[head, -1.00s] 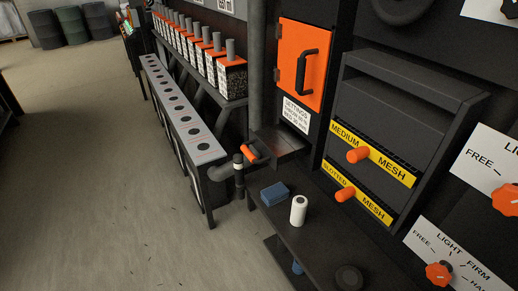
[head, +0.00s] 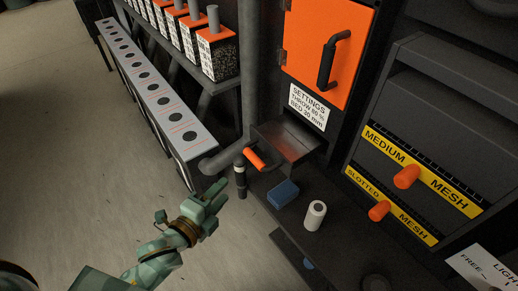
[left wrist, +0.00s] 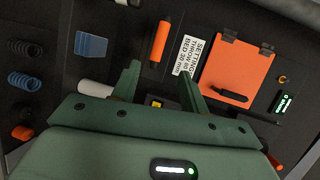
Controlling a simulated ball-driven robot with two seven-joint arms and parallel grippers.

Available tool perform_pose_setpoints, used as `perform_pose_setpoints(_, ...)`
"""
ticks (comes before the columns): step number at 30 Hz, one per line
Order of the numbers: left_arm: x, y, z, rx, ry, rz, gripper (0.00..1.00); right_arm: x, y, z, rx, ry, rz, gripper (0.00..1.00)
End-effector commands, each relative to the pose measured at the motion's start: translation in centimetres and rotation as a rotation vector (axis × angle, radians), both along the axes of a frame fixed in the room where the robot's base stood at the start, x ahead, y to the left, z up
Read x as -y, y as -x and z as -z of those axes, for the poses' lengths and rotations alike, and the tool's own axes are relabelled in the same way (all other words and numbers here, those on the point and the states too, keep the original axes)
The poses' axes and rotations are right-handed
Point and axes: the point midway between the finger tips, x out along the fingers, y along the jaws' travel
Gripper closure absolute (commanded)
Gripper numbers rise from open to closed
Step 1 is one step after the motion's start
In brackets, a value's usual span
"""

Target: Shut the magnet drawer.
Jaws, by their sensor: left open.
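The magnet drawer (head: 290,141) is a dark metal tray jutting out below an orange door, so it stands open. Its orange bar handle (head: 254,159) is at its front, beside a grey pipe. The handle also shows in the left wrist view (left wrist: 160,41), upright beyond the gap between my fingers. My left gripper (head: 219,193) is green, open and empty, to the lower left of the handle and apart from it. Its two fingers also show in the left wrist view (left wrist: 160,69). The right gripper is in neither view.
A blue block (head: 283,194) and a white roll (head: 315,215) stand on the dark shelf below the drawer. The orange door (head: 313,45) is above. Mesh drawers with orange knobs (head: 406,176) are at right. A long grey bench (head: 150,83) runs at left; the floor in front is clear.

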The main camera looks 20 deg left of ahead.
Motion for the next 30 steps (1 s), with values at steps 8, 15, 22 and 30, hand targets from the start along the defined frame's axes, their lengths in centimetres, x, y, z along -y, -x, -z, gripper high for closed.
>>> perform_pose_setpoints(8, 0.4, -1.4, 0.4, 0.025, -0.089, 0.017, 0.56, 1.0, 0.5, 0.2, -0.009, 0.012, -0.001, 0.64)
perform_pose_setpoints(15, 1.8, -6.7, 1.5, 0.026, -0.087, 0.016, 0.56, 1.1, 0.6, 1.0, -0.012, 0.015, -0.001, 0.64)
perform_pose_setpoints(22, 3.2, -11.9, 2.6, 0.022, -0.086, 0.016, 0.56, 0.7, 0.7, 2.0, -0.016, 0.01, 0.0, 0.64)
perform_pose_setpoints(30, 4.1, -15.2, 3.2, 0.022, -0.086, 0.017, 0.56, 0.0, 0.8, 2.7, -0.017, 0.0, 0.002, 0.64)
